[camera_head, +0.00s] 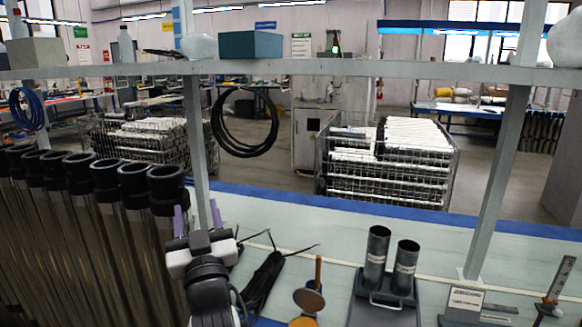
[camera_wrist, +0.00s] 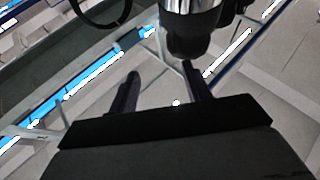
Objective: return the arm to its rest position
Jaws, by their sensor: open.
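My gripper (camera_head: 195,221) is in the lower left-middle of the head view, with its two purple-grey fingers pointing up and apart. It is open with nothing between the fingers. It stands beside the right end of a row of metal pump tubes (camera_head: 115,235) with black caps. In the wrist view my gripper (camera_wrist: 160,85) shows both dark fingers spread. The black cap and shiny body of one tube (camera_wrist: 190,25) show beyond the fingertips, near the right finger. I cannot tell whether they touch.
A grey holder (camera_head: 385,300) with two short tubes stands on the bench (camera_head: 330,250). Black cables (camera_head: 262,280) lie right of my gripper. A shelf (camera_head: 300,68) with uprights crosses above, with a black coil (camera_head: 245,150) hanging from it. Bare bench lies behind the holder.

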